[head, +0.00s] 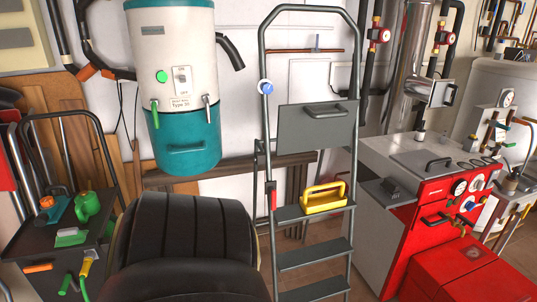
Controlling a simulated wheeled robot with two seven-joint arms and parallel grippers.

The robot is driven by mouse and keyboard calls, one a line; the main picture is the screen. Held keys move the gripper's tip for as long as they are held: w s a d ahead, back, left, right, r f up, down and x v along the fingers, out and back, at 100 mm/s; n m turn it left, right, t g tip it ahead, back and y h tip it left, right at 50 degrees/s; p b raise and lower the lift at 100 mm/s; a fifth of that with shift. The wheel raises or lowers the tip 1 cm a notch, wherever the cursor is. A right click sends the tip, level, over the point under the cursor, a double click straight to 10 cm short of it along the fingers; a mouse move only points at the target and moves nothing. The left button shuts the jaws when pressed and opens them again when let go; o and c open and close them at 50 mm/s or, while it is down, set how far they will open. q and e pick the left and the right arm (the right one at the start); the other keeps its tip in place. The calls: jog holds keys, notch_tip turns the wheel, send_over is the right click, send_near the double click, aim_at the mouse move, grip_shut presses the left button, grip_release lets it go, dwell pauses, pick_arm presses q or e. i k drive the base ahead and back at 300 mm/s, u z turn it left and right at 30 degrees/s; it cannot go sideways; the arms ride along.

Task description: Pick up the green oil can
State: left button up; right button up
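A green can (88,205), which looks like the oil can, stands on the dark top of a cart (36,240) at the left of the head view. It appears upright, near the cart's right side and behind a green and white brush-like item (71,238). Neither of my grippers shows in this view.
A teal tool with an orange knob (54,206) sits left of the can. A black seat (187,235) stands close by on the right. Further right are a ladder (314,255) with a yellow toolbox (323,199) and a red and white boiler (432,220).

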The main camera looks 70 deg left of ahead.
aim_at(87, 204)
jog(key=u, duration=0.05)
jog(key=i, duration=0.1)
jog(key=u, duration=2.5)
